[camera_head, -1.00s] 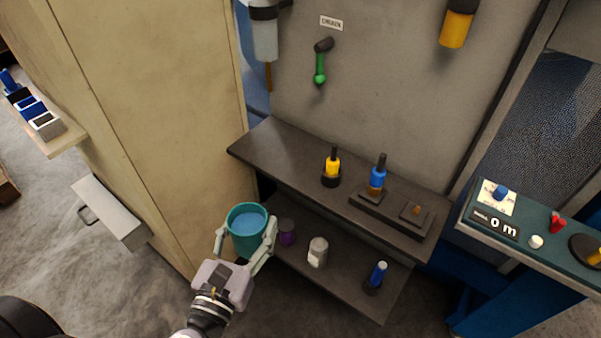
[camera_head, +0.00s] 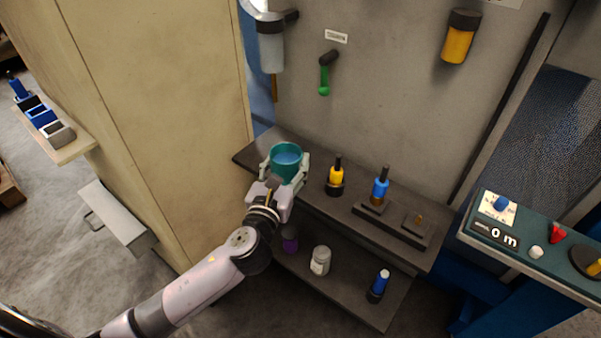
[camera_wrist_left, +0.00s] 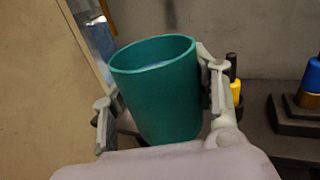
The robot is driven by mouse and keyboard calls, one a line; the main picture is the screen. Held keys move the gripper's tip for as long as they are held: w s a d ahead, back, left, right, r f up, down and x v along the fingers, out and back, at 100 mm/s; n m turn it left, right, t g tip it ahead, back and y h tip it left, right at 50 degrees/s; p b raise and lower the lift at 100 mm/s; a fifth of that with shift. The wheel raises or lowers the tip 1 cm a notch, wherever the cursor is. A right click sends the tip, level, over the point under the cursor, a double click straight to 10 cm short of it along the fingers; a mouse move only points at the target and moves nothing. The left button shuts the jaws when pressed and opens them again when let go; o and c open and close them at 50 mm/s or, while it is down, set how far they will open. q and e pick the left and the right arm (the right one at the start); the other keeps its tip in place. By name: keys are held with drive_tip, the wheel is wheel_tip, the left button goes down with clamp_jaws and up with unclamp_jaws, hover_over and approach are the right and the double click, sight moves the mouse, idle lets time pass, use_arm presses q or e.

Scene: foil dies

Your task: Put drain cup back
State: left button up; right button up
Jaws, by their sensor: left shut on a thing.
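The teal drain cup (camera_head: 287,161) is upright with blue liquid in it. My left gripper (camera_head: 285,175) is shut on the cup, one finger on each side. The cup is at the left end of the upper dark shelf (camera_head: 258,152); I cannot tell whether its base touches the shelf. In the left wrist view the cup (camera_wrist_left: 158,92) fills the middle, between the fingers of the left gripper (camera_wrist_left: 160,100). A green-handled drain lever (camera_head: 325,78) is on the grey wall above, under a small label. My right gripper is not in view.
The lower shelf (camera_head: 345,295) holds several small containers. A tan cabinet (camera_head: 160,110) stands close on the left. A control panel (camera_head: 530,245) is at the right.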

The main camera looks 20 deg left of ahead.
use_arm(q)
drive_tip(key=w+r, duration=0.9)
drive_tip(key=w, duration=0.3)
drive_tip(key=f+b, duration=0.1)
drive_tip(key=f, duration=0.4)
drive_tip(key=f+b, duration=0.1)
drive_tip(key=f, duration=0.4)
drive_tip(key=f+b, duration=0.1)
drive_tip(key=f, duration=0.4)
drive_tip(key=shift+w+a+f, duration=0.1)
drive_tip(key=shift+w+a, duration=0.15)
drive_tip(key=shift+a, duration=0.05)
drive_tip(key=shift+f+b, duration=1.35)
drive_tip(key=shift+f, duration=0.9)
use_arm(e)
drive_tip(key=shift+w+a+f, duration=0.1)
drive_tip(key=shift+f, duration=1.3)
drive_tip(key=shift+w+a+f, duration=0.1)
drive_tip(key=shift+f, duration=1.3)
use_arm(q)
drive_tip(key=shift+f, duration=0.1)
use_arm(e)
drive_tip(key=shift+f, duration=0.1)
use_arm(q)
drive_tip(key=o, duration=1.3)
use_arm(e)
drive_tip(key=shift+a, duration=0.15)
